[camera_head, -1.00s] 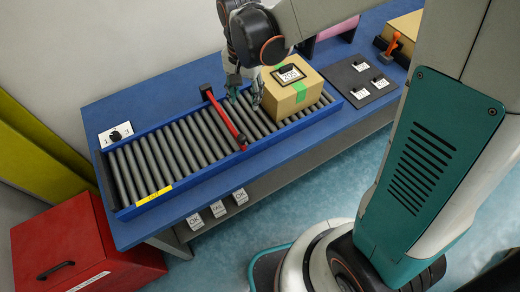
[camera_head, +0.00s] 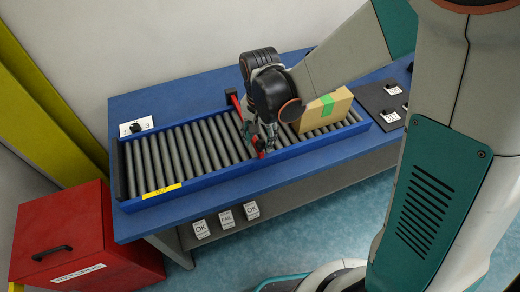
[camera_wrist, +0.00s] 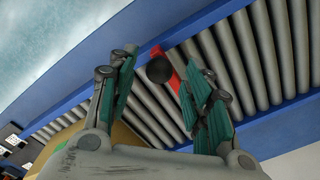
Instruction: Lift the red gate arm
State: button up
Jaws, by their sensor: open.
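The red gate arm (camera_head: 235,103) lies across the roller conveyor (camera_head: 160,192) from the black post at the back rail towards the front rail. My gripper (camera_head: 263,140) is low over its front end and hides part of it. In the wrist view, my gripper (camera_wrist: 157,70) is open, and the red gate arm (camera_wrist: 185,103) with a dark round knob (camera_wrist: 160,69) shows between the two fingers. I cannot tell whether a finger touches it.
A cardboard box (camera_head: 325,110) with green tape stands on the rollers just right of my gripper. A dark panel with labels (camera_head: 384,98) lies on the blue table (camera_head: 130,227) further right. A red cabinet (camera_head: 80,235) stands at the left. The left rollers are clear.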

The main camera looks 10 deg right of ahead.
aim_at(260, 143)
jog(key=shift+f+b, duration=0.85)
jog(key=shift+f, duration=0.85)
jog(key=shift+r, duration=0.1)
grip_shut()
